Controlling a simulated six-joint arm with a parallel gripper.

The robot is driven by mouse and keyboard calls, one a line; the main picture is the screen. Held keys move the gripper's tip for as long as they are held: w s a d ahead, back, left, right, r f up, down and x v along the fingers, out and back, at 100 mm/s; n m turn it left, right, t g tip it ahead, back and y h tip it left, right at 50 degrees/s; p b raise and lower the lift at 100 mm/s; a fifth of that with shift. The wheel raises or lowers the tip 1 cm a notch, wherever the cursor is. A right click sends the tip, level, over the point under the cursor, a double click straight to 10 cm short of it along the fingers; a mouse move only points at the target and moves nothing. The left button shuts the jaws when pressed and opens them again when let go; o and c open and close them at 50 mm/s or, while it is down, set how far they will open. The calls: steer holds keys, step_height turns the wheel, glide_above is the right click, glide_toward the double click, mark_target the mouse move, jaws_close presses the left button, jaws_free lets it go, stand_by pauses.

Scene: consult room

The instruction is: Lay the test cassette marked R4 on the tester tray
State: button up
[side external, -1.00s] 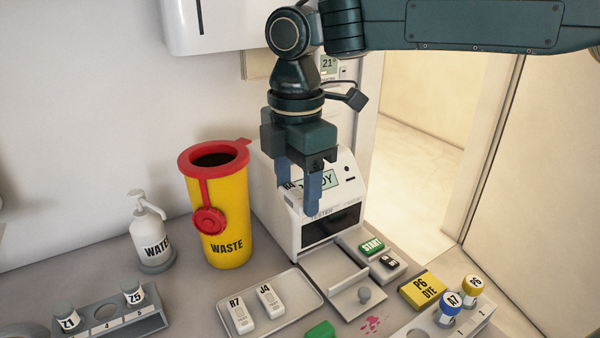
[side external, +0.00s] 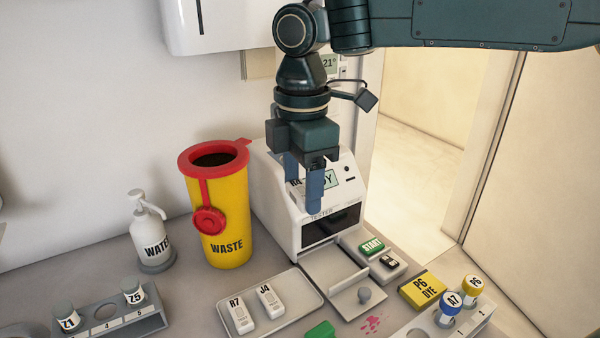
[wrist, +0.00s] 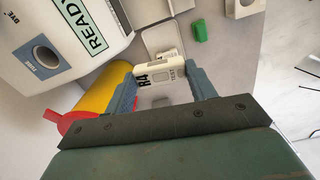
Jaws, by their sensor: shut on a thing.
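The cassette marked R4 (wrist: 158,74) is white with dark lettering and sits between my fingertips in the wrist view. My gripper (side external: 304,188) is shut on it, high in front of the tester's sloping face; in the side view the cassette (side external: 296,183) is mostly hidden by the fingers. The white tester (side external: 288,222) has a READY screen and a dark slot low in front.
A grey tray (side external: 285,324) left of the tester tray holds cassettes R7 (side external: 240,317) and J4 (side external: 270,301). The START button (side external: 372,246) and P6 DYE box (side external: 423,291) are to the right. A green block (side external: 321,330) lies in front. The WASTE bin (side external: 222,225) stands left.

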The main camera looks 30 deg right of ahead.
steer(key=d+m, duration=0.2)
steer(key=m, duration=1.5)
glide_above(340, 277)
steer(key=shift+r, duration=0.3)
steer(key=shift+f, duration=0.1)
step_height(340, 277, down, 16)
steer(key=shift+r, duration=0.2)
steer(key=shift+f, duration=0.15)
steer(key=shift+f, duration=2)
steer(key=shift+f, duration=0.1)
